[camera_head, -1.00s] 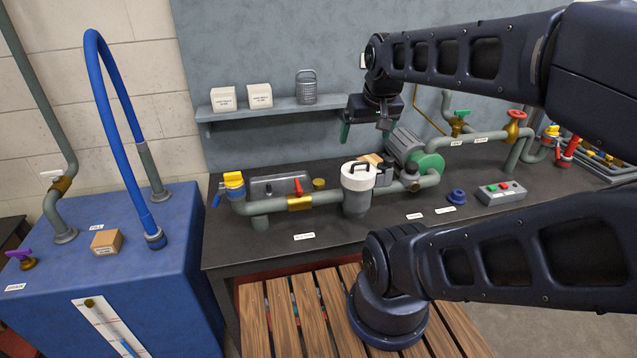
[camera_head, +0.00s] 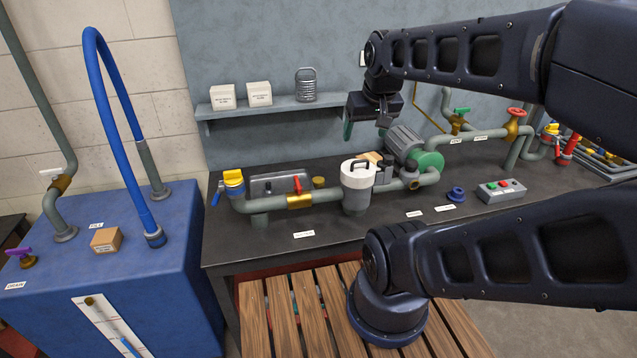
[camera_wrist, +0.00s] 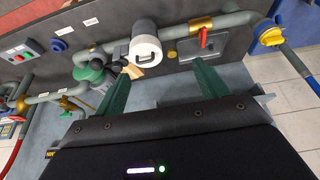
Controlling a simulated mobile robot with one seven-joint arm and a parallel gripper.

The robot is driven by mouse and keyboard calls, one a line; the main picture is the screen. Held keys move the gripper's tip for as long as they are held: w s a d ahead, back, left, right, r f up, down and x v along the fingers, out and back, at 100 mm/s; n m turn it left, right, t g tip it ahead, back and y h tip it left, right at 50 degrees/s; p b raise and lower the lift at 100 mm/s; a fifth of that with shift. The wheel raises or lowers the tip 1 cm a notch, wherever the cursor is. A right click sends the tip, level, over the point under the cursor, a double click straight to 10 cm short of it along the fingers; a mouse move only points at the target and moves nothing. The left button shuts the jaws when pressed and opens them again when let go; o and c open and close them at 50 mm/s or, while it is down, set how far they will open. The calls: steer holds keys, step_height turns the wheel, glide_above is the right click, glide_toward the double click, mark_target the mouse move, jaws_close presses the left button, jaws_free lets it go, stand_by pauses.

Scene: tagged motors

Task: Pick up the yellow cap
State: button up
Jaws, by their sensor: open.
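A yellow cap (camera_head: 233,177) sits on the upright left end of the grey-green pipe on the dark workbench, with a blue lever beside it. In the wrist view the yellow cap (camera_wrist: 271,37) shows at the upper right, beside a blue part. A second yellow part (camera_head: 551,130) shows on the pipework at the far right. My gripper (camera_head: 367,124) is above the bench, near the wall shelf's right end, well to the right of and higher than the left cap. Its two green fingers (camera_wrist: 160,75) are spread apart with nothing between them.
A white-lidded strainer pot (camera_head: 358,188) and a motor with a green end (camera_head: 428,163) stand on the bench below my gripper. A red-handled valve (camera_head: 298,184) lies between pot and cap. The wall shelf (camera_head: 280,108) holds two boxes and a ribbed metal can.

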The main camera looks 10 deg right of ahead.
steer(key=n+g+h, duration=0.4)
steer(key=n+g, duration=0.2)
steer(key=n, duration=0.9)
glide_above(318, 179)
steer(key=a, duration=0.4)
step_height(318, 179, down, 29)
steer(key=shift+w+x, duration=0.2)
steer(key=shift+x, duration=1.55)
steer(key=shift+w+x, duration=0.15)
steer(key=shift+x, duration=1.6)
steer(key=shift+w+x, duration=0.2)
steer(key=shift+x, duration=1.55)
steer(key=c, duration=1)
steer(key=shift+c, duration=0.2)
